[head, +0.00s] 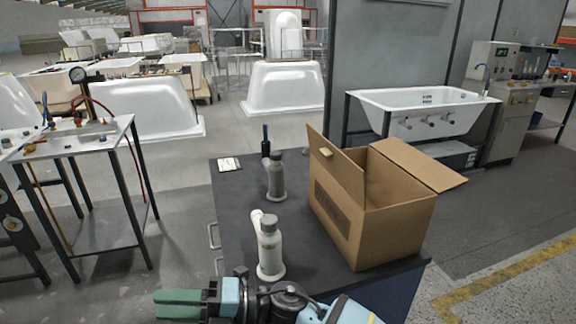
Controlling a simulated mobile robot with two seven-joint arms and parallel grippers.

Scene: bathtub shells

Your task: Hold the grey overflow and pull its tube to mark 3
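Two upright overflow fittings stand on the dark worktop, left of the cardboard box. The rear one, the grey overflow (277,182), has a darker grey body and a pale side tube. The front one, a pale overflow (270,252), is whitish with a grey cap and a white side tube. Marks on the tubes are too small to read. My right gripper (178,304) is at the bottom edge, in front of and left of the pale overflow. Its green fingers point left, with a narrow gap between them and nothing held. My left gripper is not in view.
The open cardboard box (393,225) fills the right of the worktop (236,215), flaps spread. A dark bottle-like item (265,141) and a white card (230,164) are at the back. A steel bench (75,140) stands left; a bathtub (422,108) stands behind right.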

